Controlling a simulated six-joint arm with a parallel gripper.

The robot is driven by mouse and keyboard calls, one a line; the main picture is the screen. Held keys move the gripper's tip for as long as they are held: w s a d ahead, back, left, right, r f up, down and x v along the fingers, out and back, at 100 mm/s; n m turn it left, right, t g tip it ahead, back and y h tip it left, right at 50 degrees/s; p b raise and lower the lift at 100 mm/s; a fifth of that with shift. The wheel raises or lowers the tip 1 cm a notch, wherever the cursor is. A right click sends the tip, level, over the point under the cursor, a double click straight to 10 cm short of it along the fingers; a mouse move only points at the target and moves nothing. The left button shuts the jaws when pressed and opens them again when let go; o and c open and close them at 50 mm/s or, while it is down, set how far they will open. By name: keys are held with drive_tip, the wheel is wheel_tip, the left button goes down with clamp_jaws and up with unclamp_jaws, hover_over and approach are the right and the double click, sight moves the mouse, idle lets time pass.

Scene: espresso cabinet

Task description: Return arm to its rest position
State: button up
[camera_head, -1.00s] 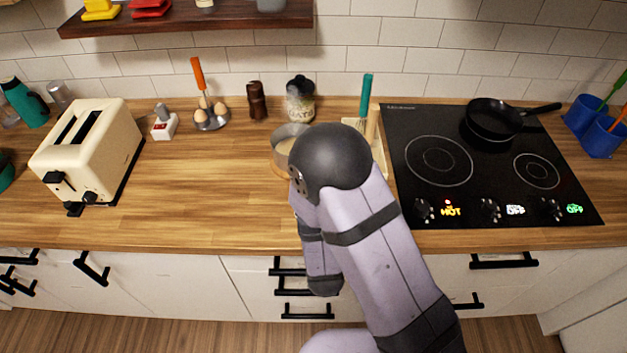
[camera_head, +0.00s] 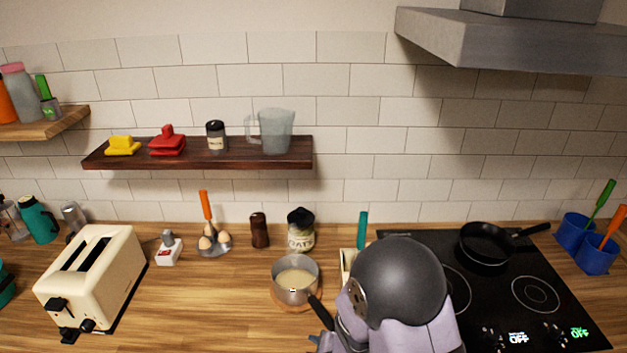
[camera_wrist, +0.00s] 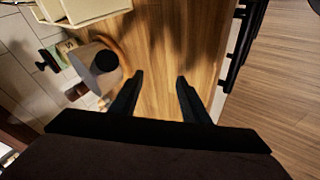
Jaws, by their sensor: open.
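My arm stands in front of the counter in the head view, and its dark rounded joint fills the lower middle. My gripper is hidden there. In the wrist view my gripper (camera_wrist: 160,76) is open, with two black fingers spread apart and nothing between them. Bare wooden counter shows past the fingertips. A grey pot-like shape (camera_wrist: 88,80), probably the saucepan, is left of the fingers in the wrist view.
A cream toaster (camera_head: 105,270) is at the left. An egg holder (camera_head: 212,247), a brown mill (camera_head: 259,231) and a jar (camera_head: 301,236) stand along the back. A stove (camera_head: 500,265) with a black pan (camera_head: 486,245) is right. A shelf (camera_head: 200,160) and hood hang above.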

drive_tip(key=s+d+m+g+h+b, duration=0.1)
drive_tip(key=d+m, duration=0.2)
drive_tip(key=s+d+m+g+b, duration=0.1)
drive_tip(key=s+d+m, duration=0.1)
drive_tip(key=d, duration=0.1)
drive_tip(key=s+d+m+g+h+b, duration=0.1)
drive_tip(key=s+d+m, duration=0.1)
drive_tip(key=d+m, duration=0.1)
drive_tip(key=shift+d+r+m+g+h, duration=0.25)
drive_tip(key=shift+r+m+g+h, duration=0.05)
drive_tip(key=shift+r+g, duration=0.1)
drive_tip(key=s+d+r+m+g+b, duration=0.3)
drive_tip(key=s+m, duration=0.4)
drive_tip(key=s, duration=0.3)
drive_tip(key=shift+s+d+r+m+g+h, duration=0.25)
drive_tip(key=shift+d+g, duration=0.25)
drive_tip(key=shift+d, duration=0.8)
